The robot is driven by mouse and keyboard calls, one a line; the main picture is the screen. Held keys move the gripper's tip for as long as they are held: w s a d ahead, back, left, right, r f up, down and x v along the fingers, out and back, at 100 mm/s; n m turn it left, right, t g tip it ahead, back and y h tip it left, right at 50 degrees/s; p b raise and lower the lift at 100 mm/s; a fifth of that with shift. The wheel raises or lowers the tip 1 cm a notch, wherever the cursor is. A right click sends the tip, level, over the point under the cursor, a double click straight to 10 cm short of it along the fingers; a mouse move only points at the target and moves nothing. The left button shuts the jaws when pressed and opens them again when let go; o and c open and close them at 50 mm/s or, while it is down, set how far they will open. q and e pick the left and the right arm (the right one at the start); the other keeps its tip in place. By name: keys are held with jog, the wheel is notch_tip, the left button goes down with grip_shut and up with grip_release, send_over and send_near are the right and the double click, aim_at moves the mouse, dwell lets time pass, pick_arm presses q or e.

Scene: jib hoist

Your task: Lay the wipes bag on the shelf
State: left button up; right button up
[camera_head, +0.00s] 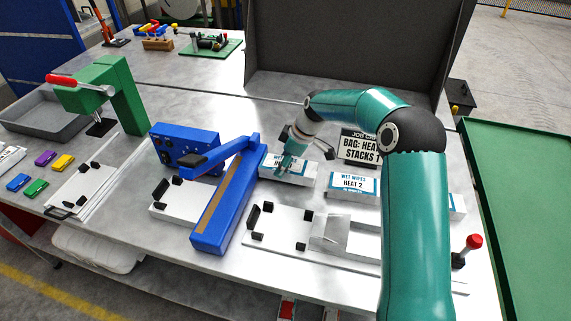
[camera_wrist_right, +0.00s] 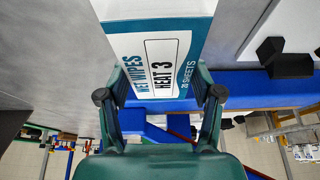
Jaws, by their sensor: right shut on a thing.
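My right gripper (camera_head: 286,158) is shut on a white and teal wipes bag (camera_head: 296,173) behind the blue sealer's arm. In the right wrist view the bag (camera_wrist_right: 160,62) reads "WET WIPES HEAT 3" and sits between the two fingers (camera_wrist_right: 160,98). I cannot tell whether it touches the table. A second wipes bag (camera_head: 353,184), marked "HEAT 2", lies to its right. Another bag (camera_head: 457,206) is mostly hidden behind my right arm. Below the tabletop, a lower shelf (camera_head: 150,262) shows in part. My left gripper is not in view.
A blue lever sealer (camera_head: 222,205) stands close in front of the held bag. A blue control box (camera_head: 185,148) is to its left. A sign (camera_head: 359,148) stands behind the bags, partly covered by my arm. A grey-walled enclosure (camera_head: 350,55) rises at the back.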

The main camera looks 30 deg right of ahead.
jog(key=shift+f, duration=0.65)
jog(key=shift+f, duration=0.1)
jog(key=o, duration=1.2)
jog(key=b+v, duration=0.1)
jog(key=v, duration=1.1)
